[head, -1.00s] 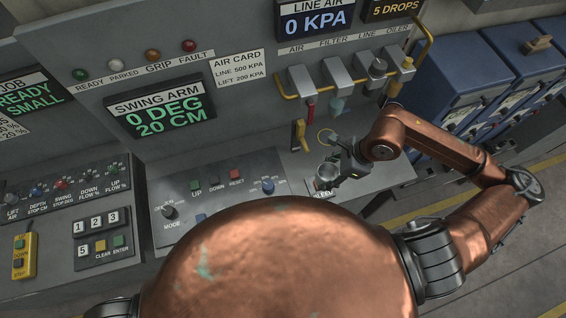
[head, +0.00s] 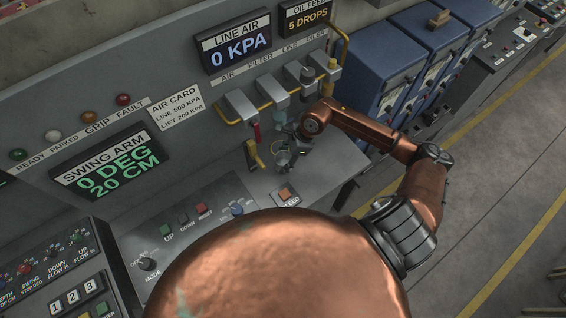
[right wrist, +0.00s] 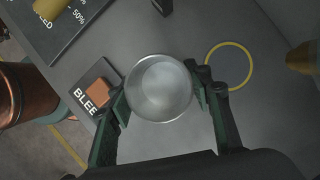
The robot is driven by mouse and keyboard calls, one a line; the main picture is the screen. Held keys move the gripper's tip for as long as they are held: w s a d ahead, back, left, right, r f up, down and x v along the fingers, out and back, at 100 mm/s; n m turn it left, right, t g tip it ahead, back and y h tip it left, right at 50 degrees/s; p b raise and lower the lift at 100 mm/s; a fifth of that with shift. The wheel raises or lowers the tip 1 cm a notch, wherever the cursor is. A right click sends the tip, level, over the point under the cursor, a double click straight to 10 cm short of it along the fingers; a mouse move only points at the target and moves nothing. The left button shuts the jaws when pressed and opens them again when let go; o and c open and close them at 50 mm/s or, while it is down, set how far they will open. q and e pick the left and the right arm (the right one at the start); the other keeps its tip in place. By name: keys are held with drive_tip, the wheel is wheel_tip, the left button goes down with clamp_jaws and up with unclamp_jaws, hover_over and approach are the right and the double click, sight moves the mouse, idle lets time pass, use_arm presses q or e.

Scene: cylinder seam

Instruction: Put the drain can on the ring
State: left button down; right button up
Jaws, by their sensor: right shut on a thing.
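My right gripper (right wrist: 160,95) is shut on the drain can (right wrist: 160,86), a clear, round, cup-like can seen from above in the right wrist view. In the head view, the can (head: 282,158) shows small at the tip of my right gripper (head: 290,154). The ring (right wrist: 252,64), a thin yellow circle, lies on the grey surface just right of the can in the right wrist view, apart from it in the picture. The height of the can above the surface is hard to tell. My left gripper is not in view.
An orange bleed button (right wrist: 102,93) on a black plate is left of the can in the right wrist view. Air-line units (head: 272,88), a red handle (head: 256,133) and a yellow handle (head: 254,156) are close by the gripper. Blue cabinets (head: 388,62) stand behind right.

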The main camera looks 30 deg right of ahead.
sight(283, 164)
drive_tip(key=shift+w+f, duration=0.15)
drive_tip(key=shift+f, duration=0.05)
drive_tip(key=shift+w+d+f, duration=0.1)
drive_tip(key=shift+f, duration=1.55)
drive_tip(key=shift+f, duration=0.1)
drive_tip(key=o, duration=1.2)
